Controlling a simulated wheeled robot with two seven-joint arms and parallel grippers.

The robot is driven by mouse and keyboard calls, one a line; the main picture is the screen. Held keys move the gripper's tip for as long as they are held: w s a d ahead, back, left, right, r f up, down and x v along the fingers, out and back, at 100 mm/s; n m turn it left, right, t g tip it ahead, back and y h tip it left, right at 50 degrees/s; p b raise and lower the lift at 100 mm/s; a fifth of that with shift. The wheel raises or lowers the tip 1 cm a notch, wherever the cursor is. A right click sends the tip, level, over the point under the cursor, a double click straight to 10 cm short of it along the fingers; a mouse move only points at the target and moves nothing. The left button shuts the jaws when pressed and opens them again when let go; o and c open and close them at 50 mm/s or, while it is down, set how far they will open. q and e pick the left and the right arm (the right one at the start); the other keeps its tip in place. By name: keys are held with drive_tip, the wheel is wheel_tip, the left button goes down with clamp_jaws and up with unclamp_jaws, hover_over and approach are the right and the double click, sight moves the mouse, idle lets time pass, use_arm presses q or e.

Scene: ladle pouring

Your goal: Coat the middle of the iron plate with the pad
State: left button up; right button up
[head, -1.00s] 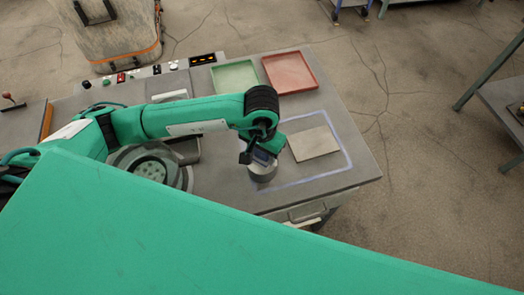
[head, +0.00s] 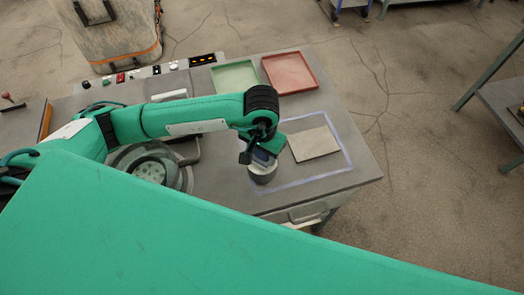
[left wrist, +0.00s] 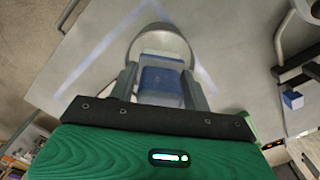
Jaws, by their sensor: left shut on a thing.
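The iron plate (head: 314,144) is a flat grey-beige rectangle lying on the table inside a pale blue-violet outline. My left gripper (head: 265,153) points down just left of the plate and is shut on the pad. The pad (head: 263,174) is a round grey-dark piece with a blue grip, near the outline's left side and beside the plate, not over it. In the left wrist view the fingers (left wrist: 158,85) clasp the blue grip, and the pad's round rim (left wrist: 160,30) shows beyond. Whether the pad touches the table is unclear. My right gripper is not in view.
A green tray (head: 235,75) and a red tray (head: 290,70) stand at the table's back. A round dark dish (head: 125,158) with a pale speckled disc (head: 150,172) lies left of the pad. The table's right edge is close to the outline.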

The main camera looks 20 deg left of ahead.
use_arm(q)
drive_tip(key=shift+s+f, duration=0.1)
drive_tip(key=shift+f, duration=0.05)
drive_tip(key=shift+r+p, duration=0.3)
drive_tip(key=shift+r, duration=0.9)
drive_tip(key=shift+r+p, duration=0.45)
drive_tip(key=shift+r, duration=2)
